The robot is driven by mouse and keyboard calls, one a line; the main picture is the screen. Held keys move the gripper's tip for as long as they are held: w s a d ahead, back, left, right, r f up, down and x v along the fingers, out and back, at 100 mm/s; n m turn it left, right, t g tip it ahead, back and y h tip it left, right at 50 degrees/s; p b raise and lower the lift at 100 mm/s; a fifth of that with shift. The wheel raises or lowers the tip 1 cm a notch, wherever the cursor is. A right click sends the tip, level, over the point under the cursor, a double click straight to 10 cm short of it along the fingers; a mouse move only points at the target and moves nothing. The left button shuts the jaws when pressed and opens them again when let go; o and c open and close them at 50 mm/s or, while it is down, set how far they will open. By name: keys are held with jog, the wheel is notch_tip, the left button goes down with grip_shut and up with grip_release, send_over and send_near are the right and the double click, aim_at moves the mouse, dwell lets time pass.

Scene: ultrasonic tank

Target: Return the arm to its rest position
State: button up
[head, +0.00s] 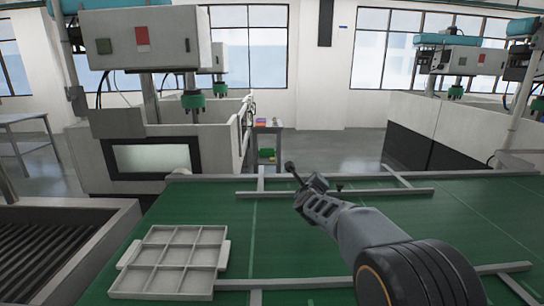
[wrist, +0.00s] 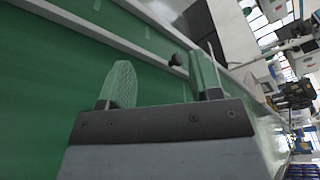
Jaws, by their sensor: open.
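My arm reaches up from the lower right of the head view over the green table. My gripper (head: 292,172) is at its end, above the table's far part, and looks empty. In the wrist view my gripper (wrist: 160,84) shows two translucent green fingers spread apart with nothing between them. The picture there is strongly tilted, with the green surface on the left and the room on the right.
A pale tray with several compartments (head: 150,280) lies on the green table (head: 290,240) at front left. Metal rails (head: 370,192) run along the table. A tank machine with a window (head: 150,158) stands behind. A dark roller bed (head: 60,250) is at left.

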jog(key=s+a+n+g+y+p, duration=0.3)
jog(key=s+n+g+y, duration=0.2)
jog(key=s+n, duration=1.05)
jog(key=s+d+f+n+g, duration=0.1)
jog(key=s+f+n+g, duration=0.1)
jog(key=s+n, duration=0.2)
jog(key=s+d+f+n+g+h+p, duration=0.1)
jog(key=s+d+f+n+g, duration=0.1)
jog(key=s, duration=0.8)
jog(key=s+d+f+n+g, duration=0.1)
jog(key=s+f+n+g, duration=0.1)
jog(key=s+n, duration=0.4)
jog(key=shift+s+d+f+g+h+p, duration=0.25)
jog(key=shift+s+f+g+h+p, duration=0.15)
jog(key=shift+s+g, duration=0.25)
